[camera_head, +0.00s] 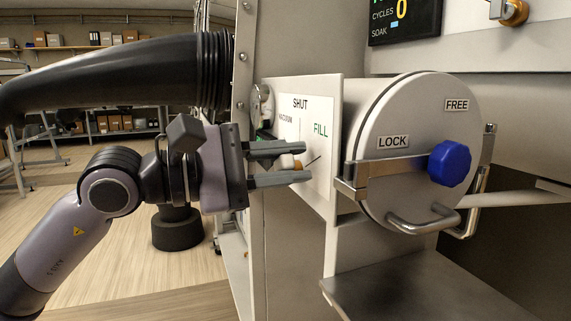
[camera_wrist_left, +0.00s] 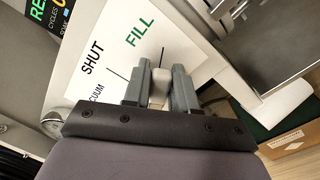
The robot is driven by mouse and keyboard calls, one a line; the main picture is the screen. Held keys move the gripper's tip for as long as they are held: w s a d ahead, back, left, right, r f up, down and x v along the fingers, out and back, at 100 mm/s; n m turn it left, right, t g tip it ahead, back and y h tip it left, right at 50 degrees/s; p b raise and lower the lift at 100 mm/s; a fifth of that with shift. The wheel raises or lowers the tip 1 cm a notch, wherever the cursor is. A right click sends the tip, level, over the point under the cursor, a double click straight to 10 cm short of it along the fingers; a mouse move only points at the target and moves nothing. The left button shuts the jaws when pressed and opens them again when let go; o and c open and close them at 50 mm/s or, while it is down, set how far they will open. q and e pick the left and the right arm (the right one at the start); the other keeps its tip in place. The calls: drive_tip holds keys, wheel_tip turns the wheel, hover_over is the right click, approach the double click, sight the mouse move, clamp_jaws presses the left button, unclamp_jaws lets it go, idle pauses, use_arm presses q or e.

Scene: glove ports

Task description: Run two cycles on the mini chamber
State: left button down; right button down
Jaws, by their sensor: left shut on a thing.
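The mini chamber is a pale cylinder with a round door (camera_head: 412,130), which looks closed. A metal bar with a blue knob (camera_head: 450,164) crosses the door, below the LOCK and FREE labels. Left of it is a white valve plate (camera_head: 322,185) marked SHUT, VACUUM and FILL; it also shows in the left wrist view (camera_wrist_left: 122,42). My left gripper (camera_head: 305,163) is shut on a small whitish valve handle (camera_wrist_left: 159,88) in front of this plate. The fingers hide much of the handle, so I cannot tell its setting. My right gripper is out of view.
A dark display (camera_head: 405,18) above the chamber reads CYCLES 0, with SOAK below. A black glove sleeve (camera_head: 120,80) sticks out left above my left arm. A grey shelf (camera_head: 430,285) lies below the door. A small round gauge (camera_wrist_left: 55,120) sits beside the plate.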

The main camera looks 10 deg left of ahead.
use_arm(q)
drive_tip(key=shift+f, duration=0.1)
drive_tip(key=c, duration=1)
unclamp_jaws()
drive_tip(key=v, duration=0.7)
drive_tip(key=shift+b, duration=0.45)
drive_tip(key=shift+s, duration=0.1)
